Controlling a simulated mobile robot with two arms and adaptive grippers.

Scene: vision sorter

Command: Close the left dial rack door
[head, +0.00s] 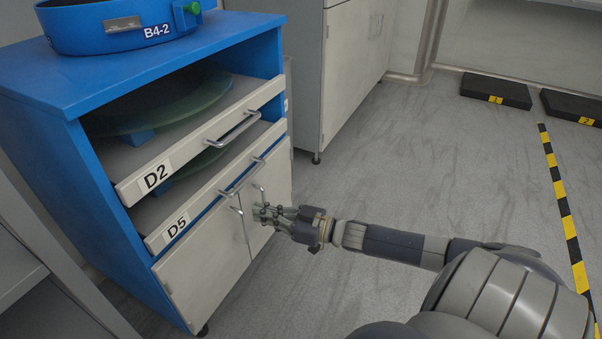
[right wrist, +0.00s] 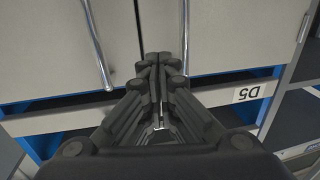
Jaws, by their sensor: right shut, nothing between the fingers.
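The dial rack is a blue cabinet (head: 110,205) at the left of the head view. Its lower part has a pale left door (head: 205,275) and a pale right door (head: 275,205), each with a vertical metal handle. Both doors look roughly flush with the front; a small gap cannot be ruled out. My right gripper (head: 258,212) is shut and empty, just in front of the doors near the handles. The right wrist view, upside down, shows its fingers (right wrist: 160,60) between the two handles, near the door seam. Contact is unclear. My left gripper is out of view.
Above the doors are trays labelled D2 (head: 155,177) and D5 (head: 176,227), with green discs behind them. A blue ring-shaped container B4-2 (head: 75,35) stands on top. A grey cabinet (head: 345,75) stands behind. Floor to the right is clear up to the striped tape (head: 562,200).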

